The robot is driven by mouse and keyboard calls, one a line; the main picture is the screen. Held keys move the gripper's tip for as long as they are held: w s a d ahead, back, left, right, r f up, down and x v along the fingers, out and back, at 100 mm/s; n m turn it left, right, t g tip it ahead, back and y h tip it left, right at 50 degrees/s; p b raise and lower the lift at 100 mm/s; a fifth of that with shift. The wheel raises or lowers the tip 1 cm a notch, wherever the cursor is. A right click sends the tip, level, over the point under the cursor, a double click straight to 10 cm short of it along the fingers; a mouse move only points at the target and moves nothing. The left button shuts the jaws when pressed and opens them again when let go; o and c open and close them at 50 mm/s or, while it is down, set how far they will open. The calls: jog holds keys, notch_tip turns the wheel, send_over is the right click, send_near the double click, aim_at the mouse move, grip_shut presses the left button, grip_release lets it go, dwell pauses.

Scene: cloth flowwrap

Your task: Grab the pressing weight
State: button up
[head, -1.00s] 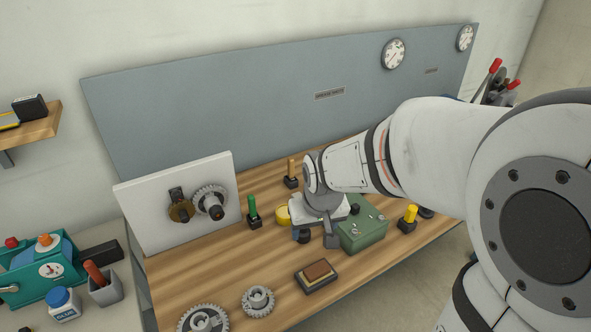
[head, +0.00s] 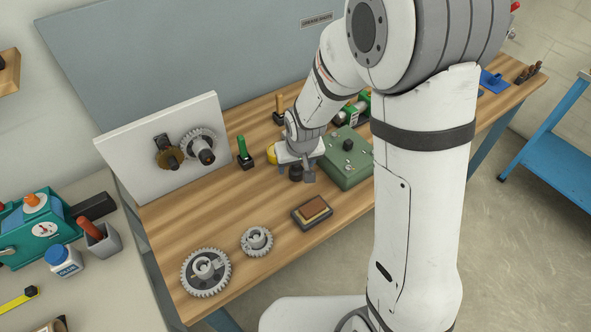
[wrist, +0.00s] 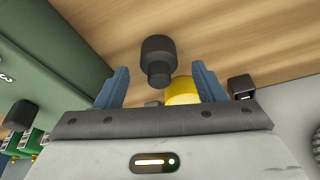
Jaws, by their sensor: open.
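The pressing weight appears to be the small dark cylinder with a narrower knob (wrist: 158,52) in the wrist view. It stands on the wooden bench and also shows in the head view (head: 296,174), partly hidden by my gripper. My gripper (wrist: 160,76) is open, with its two blue fingers apart. In the wrist view the knob lies between the fingertips, with gaps on both sides. In the head view my gripper (head: 297,170) is low over the weight. I cannot tell whether the fingers reach around it.
A green box (head: 345,168) stands close to the right of my gripper. A yellow round object (head: 271,155) is close behind it on the left. A green-handled tool (head: 243,149) stands farther left. A brown block on a dark tray (head: 312,212) and gears (head: 206,271) lie in front.

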jog(key=shift+w+f, duration=0.15)
jog(key=shift+f, duration=0.35)
jog(key=shift+c, duration=0.3)
jog(key=c, duration=1.2)
